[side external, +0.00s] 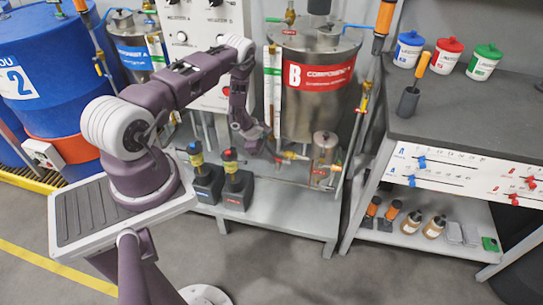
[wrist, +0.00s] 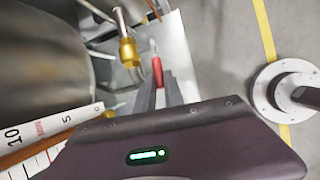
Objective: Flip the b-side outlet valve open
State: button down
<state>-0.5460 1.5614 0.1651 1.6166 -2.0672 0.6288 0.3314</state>
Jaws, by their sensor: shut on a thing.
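The B-side tank (side external: 312,112) is a steel vessel with a red "B" label, at the centre of the side external view. My gripper (side external: 268,150) is low at the tank's left underside, near the brass outlet pipework (side external: 290,155). In the wrist view, my gripper's fingers (wrist: 158,88) are shut on a red valve handle (wrist: 157,70). A brass fitting (wrist: 129,50) is just left of the handle. The handle is too small to make out in the side external view, and its open or shut position cannot be told.
A white level scale (side external: 272,85) stands left of the tank; it also shows in the wrist view (wrist: 30,138). A small steel pot (side external: 325,150) is right of the outlet. Two dark pumps (side external: 238,188) stand on the lower shelf. A workbench (side external: 450,120) is at right.

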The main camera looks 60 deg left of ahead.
jog(key=shift+s+a+f+t+h, duration=0.1)
jog(key=shift+a+f+t+h, duration=0.05)
jog(key=shift+f+t+h, duration=0.65)
jog(key=shift+r, duration=0.1)
jog(key=c, duration=1.7)
grip_release()
jog(key=v, duration=0.7)
